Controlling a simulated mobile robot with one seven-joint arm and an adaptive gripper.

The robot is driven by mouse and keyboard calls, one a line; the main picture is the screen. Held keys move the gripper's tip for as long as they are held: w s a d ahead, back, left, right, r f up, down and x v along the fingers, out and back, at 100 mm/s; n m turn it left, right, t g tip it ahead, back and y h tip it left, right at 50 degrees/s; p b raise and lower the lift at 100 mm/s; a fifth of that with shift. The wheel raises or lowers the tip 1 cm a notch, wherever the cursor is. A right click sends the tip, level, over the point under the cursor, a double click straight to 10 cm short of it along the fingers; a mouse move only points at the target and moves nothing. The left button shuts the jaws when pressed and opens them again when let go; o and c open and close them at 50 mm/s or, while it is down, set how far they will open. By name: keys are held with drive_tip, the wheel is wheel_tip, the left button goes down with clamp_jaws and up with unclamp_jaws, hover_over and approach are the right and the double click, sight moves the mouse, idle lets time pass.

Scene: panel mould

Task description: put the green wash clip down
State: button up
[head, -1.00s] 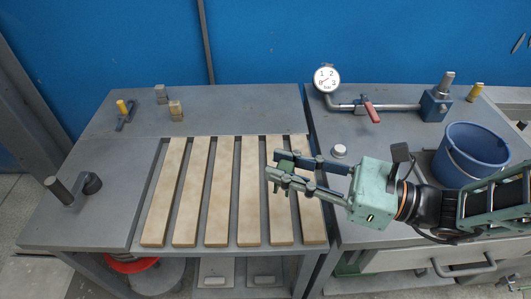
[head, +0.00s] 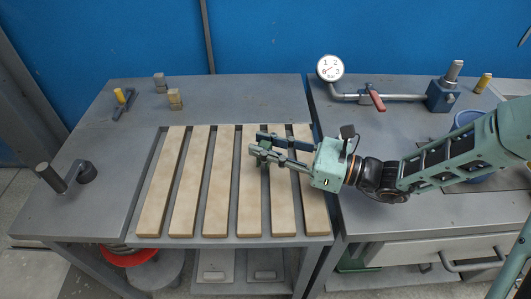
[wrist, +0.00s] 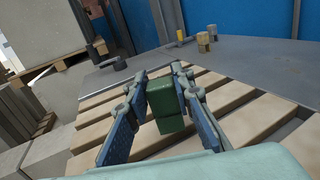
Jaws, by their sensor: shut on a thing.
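My gripper (head: 264,146) reaches in from the right over the wooden slats (head: 243,190). It is shut on the green wash clip (wrist: 165,105), a dark green block between the two fingertips in the wrist view. In the head view the green wash clip (head: 260,153) shows only as a small patch at the fingertips. The clip appears to be held above the slats; the exact gap cannot be told.
Grey metal surface surrounds the slats. A pressure gauge (head: 330,68) with a red-levered valve (head: 376,97) and a blue bucket (head: 466,119), mostly behind my arm, are on the right bench.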

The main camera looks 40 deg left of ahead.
drive_tip(key=shift+f, duration=0.95)
drive_tip(key=shift+f, duration=0.2)
drive_tip(key=o, duration=1.1)
drive_tip(key=shift+c, duration=0.2)
drive_tip(key=shift+r, duration=0.3)
drive_tip(key=p+v, duration=0.1)
drive_tip(key=v, duration=1.1)
